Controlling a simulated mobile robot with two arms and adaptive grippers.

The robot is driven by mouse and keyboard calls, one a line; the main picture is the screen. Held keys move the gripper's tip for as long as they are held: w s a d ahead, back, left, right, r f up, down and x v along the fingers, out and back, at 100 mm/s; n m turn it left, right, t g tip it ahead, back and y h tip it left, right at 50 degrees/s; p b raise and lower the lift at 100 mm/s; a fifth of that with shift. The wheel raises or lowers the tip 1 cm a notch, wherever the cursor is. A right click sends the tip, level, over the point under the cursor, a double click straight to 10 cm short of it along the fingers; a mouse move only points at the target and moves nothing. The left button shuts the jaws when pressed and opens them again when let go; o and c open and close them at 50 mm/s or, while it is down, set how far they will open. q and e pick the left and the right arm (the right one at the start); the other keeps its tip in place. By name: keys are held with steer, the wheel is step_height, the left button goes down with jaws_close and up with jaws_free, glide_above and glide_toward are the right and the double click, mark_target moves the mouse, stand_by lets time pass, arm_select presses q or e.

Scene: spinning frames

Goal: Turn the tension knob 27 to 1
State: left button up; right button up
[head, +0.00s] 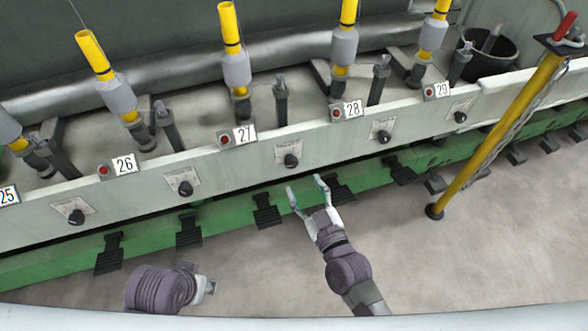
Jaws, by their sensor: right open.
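The number 27 label (244,135) is on the pale machine rail. A black tension knob (291,160) on a small printed plate lies to its right and lower; another black knob (185,188) lies to its left and lower, nearer label 26. The pointer settings are too small to read. My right gripper (306,187) is open and empty, with its fingers pointing up the picture, just below the knob right of label 27 and apart from it. My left gripper (206,287) shows small at the bottom left, far from the knobs; its fingers are unclear.
Black pedals (266,211) stick out along the green lower beam. A yellow post (497,137) with a chain stands at the right. The floor (430,260) at the lower right is clear.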

mark_target(293, 166)
steer(key=b+x, duration=0.1)
steer(key=x, duration=0.5)
steer(key=shift+w+a, duration=0.15)
steer(key=shift+w, duration=0.25)
arm_select(q)
steer(key=v, duration=0.3)
steer(key=shift+s, duration=0.1)
arm_select(e)
jaws_close()
arm_select(q)
steer(key=shift+r, duration=0.1)
